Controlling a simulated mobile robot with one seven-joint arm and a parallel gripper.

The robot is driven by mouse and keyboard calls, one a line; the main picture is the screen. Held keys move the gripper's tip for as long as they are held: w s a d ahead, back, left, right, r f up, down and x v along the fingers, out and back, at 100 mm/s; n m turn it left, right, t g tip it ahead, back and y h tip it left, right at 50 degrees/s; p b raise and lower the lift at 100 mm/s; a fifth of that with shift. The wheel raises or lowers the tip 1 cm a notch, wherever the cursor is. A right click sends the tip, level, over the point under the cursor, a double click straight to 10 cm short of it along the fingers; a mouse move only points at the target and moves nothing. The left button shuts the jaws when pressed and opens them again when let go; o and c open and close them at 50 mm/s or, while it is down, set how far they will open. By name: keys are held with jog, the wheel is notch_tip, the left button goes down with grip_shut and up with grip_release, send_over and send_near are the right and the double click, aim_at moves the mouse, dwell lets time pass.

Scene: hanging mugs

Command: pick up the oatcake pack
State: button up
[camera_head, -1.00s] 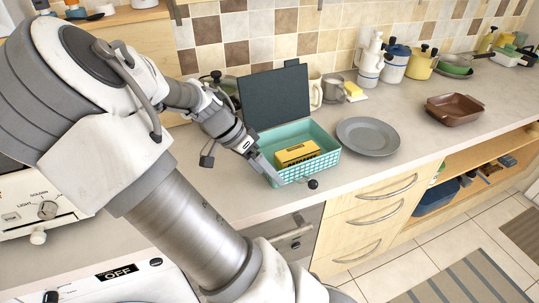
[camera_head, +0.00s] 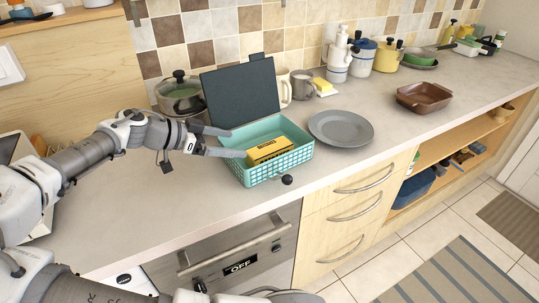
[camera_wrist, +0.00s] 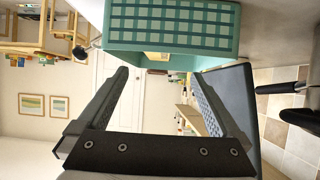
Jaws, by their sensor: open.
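The oatcake pack, a yellow box with dark print (camera_head: 270,149), lies inside a teal open-mesh basket (camera_head: 290,166) on the counter. My gripper (camera_head: 238,143) reaches in from the left, roughly level, its two fingers apart with nothing between them. In the head view the fingertips overlap the basket's left side, just left of the pack. Their exact height over the rim is hard to tell. In the wrist view, my gripper (camera_wrist: 160,85) is spread open, and the basket (camera_wrist: 170,22) fills the top, beyond the fingertips. The pack cannot be made out clearly there.
A dark upright panel (camera_head: 241,98) stands directly behind the basket. A lidded pot (camera_head: 180,95) is at the back left and a grey plate (camera_head: 341,128) to the right. A dark round knob (camera_head: 287,180) is at the basket's front. The counter front left is clear.

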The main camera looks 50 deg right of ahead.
aim_at(266, 148)
jog(key=x, duration=0.7)
jog(key=shift+d+b, duration=0.15)
jog(key=shift+b, duration=0.25)
jog(key=shift+b+x, duration=0.45)
jog(key=shift+x, duration=2.3)
jog(key=shift+s+r, duration=0.1)
jog(key=shift+c, duration=0.2)
jog(key=c, duration=1.5)
